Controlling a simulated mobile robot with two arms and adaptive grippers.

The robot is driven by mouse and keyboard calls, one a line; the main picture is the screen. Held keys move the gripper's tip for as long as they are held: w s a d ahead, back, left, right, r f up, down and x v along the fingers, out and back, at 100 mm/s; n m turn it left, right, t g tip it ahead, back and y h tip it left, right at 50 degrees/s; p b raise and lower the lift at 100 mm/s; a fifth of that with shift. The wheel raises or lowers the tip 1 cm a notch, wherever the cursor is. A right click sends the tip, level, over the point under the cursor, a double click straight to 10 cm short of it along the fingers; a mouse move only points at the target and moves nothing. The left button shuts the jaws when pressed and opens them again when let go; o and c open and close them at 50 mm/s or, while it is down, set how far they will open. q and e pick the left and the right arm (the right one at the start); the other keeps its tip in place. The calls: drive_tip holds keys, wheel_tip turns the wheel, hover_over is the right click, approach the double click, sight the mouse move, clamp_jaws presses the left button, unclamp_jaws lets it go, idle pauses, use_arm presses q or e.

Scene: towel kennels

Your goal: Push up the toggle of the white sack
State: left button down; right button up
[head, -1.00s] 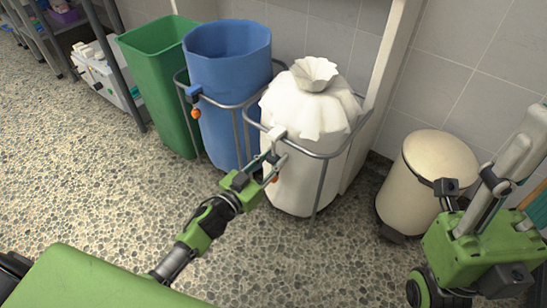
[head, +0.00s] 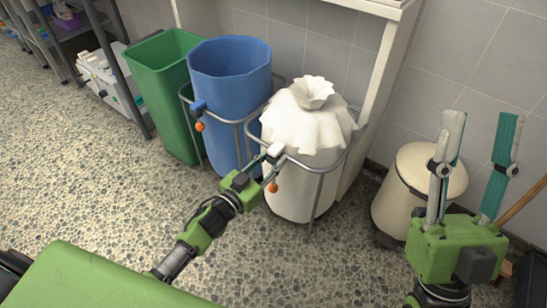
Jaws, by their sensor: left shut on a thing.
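The white sack (head: 290,195) stands in a grey wire frame, its top gathered into a ruffled neck (head: 314,91). Its toggle is a small white block (head: 276,149) at the frame's front left, with an orange ball (head: 273,187) hanging below. My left gripper (head: 268,160) is at the sack's front left and is shut on the toggle; the fingertips partly hide it. My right gripper (head: 482,118) is at the right, fingers pointing up, open and empty, well apart from the sack.
A blue sack (head: 230,85) in a frame and a green bin (head: 165,95) stand left of the white sack. A cream pedal bin (head: 400,205) stands behind my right gripper. A white post (head: 383,75) rises behind the sack. The pebbled floor at the left is clear.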

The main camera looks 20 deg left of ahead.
use_arm(q)
drive_tip(key=c, duration=1.6)
unclamp_jaws()
drive_tip(key=shift+s+a+f, duration=0.1)
drive_tip(key=shift+s, duration=0.3)
drive_tip(key=shift+v, duration=5.6)
